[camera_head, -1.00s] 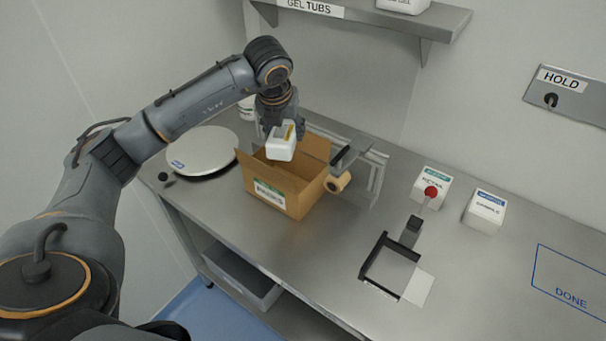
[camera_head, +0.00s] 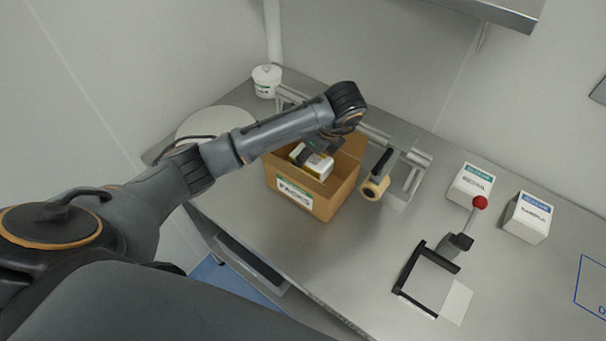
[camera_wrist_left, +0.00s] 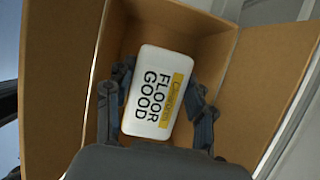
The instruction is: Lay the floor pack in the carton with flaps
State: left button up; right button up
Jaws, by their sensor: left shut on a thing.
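The floor pack (camera_head: 318,165) is a white box with a yellow band. In the left wrist view its top (camera_wrist_left: 157,92) reads "FLOOR GOOD". My left gripper (camera_wrist_left: 158,100) is shut on it, one finger on each side. In the head view my left gripper (camera_head: 318,147) partly covers the pack. My right gripper is not in view.
A tape dispenser (camera_head: 375,188) stands close right of the carton. A round white plate (camera_head: 217,122) and a white tub (camera_head: 266,80) are behind left. Two white boxes, "RETAIN" (camera_head: 470,186) and "SAMPLE" (camera_head: 528,218), and a red-knobbed lever (camera_head: 480,203) are at right.

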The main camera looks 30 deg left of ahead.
aim_at(308, 165)
pick_arm(q)
jog(key=f, duration=0.1)
jog(key=f+p, duration=0.1)
jog(key=f, duration=0.1)
jog(key=shift+s+d+f, duration=0.1)
jog(key=shift+d+f, duration=0.05)
jog(key=shift+d, duration=0.1)
jog(key=f, duration=0.2)
jog(key=f+p, duration=0.1)
jog(key=shift+a+f, duration=0.2)
jog(key=shift+f, duration=0.3)
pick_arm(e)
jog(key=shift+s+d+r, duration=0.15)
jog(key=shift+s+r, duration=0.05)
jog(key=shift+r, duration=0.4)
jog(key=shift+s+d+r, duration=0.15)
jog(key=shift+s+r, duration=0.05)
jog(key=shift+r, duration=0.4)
pick_arm(q)
jog(key=o, duration=1.4)
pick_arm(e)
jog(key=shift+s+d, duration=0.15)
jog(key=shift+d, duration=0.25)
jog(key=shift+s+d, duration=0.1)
